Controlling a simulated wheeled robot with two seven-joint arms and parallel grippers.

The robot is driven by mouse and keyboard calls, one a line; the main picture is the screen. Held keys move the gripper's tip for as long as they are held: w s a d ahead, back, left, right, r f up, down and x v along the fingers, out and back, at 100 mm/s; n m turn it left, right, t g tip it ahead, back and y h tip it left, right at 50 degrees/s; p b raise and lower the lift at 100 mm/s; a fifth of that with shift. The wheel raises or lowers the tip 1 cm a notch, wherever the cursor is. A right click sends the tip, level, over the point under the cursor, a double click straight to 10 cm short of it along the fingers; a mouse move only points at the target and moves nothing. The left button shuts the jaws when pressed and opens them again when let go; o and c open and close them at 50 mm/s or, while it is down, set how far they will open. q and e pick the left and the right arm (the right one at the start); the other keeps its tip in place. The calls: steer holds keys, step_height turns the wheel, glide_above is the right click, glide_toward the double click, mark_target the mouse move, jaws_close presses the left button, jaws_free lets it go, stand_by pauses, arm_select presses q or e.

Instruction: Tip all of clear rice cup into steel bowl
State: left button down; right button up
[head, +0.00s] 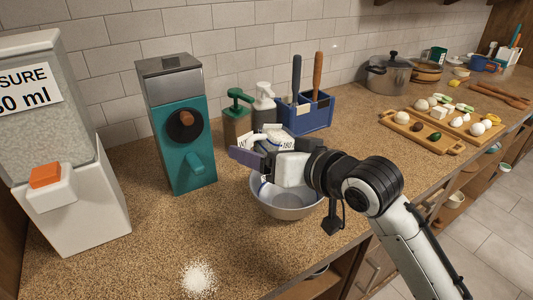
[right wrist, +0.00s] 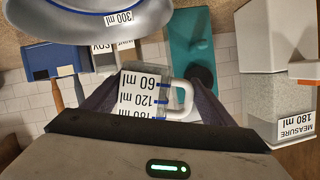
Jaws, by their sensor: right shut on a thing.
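The steel bowl (head: 287,209) stands on the counter near its front edge, and its side shows at the top of the right wrist view (right wrist: 90,22). My right gripper (head: 252,160) is above the bowl's rim in the head view. It is shut on the clear rice cup, which shows between the fingers in the right wrist view (right wrist: 143,92), with measure labels and a handle on the right. In the head view the arm and gripper hide most of the cup. Its tilt and contents are hard to tell. My left gripper is out of view.
Spilled white grains (head: 198,279) lie on the front counter. A white measuring dispenser (head: 75,215) and a teal dispenser (head: 180,130) stand left. Pump bottles (head: 238,122) and a blue utensil holder (head: 312,117) stand behind the bowl. Food boards (head: 425,138) lie right.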

steer(key=shift+r, duration=0.1)
steer(key=shift+a+r+m+y, duration=0.1)
steer(key=shift+r+m+y, duration=0.05)
steer(key=shift+m+y, duration=0.2)
steer(key=shift+s+a+r+m+y, duration=0.1)
steer(key=shift+r+m+y, duration=0.15)
steer(key=shift+m, duration=0.2)
stand_by(0.3)
steer(key=shift+a+r+m, duration=0.1)
steer(key=shift+m, duration=0.3)
steer(key=shift+r+m+y, duration=0.15)
steer(key=shift+m+y, duration=0.25)
steer(key=shift+y, duration=0.1)
